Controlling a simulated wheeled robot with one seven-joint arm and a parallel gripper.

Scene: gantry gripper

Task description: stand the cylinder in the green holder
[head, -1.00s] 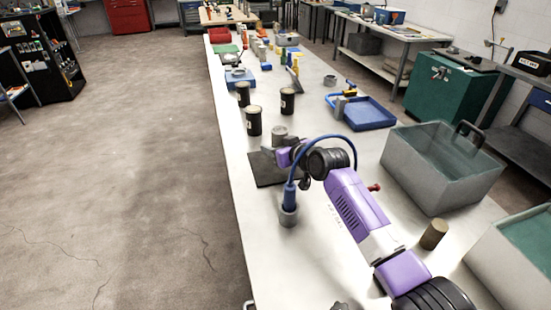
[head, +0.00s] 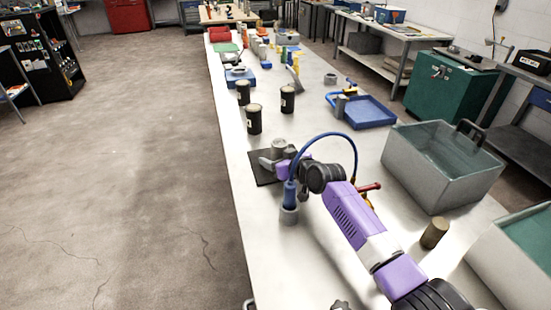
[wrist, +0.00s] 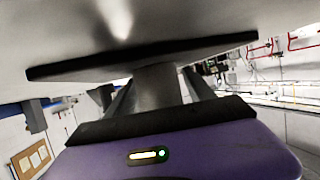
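A short grey cylinder (head: 278,146) stands upright on a dark square pad (head: 262,178) on the long pale table. My gripper (head: 270,160) is low at the pad, on the near side of the cylinder. In the wrist view the cylinder (wrist: 156,88) is between the two grey fingers (wrist: 158,94), one on each side, and they look spread rather than closed on it. The dark pad (wrist: 150,55) also shows there. A flat green thing (head: 225,48) lies at the far end of the table; I cannot tell whether it is the green holder.
Several black canisters (head: 254,119) stand beyond the pad. A blue tray (head: 370,112) and a grey bin (head: 440,180) are on the right. A brown cylinder (head: 434,234) stands near my arm. Small coloured objects crowd the far table; bare tabletop (head: 315,105) lies between.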

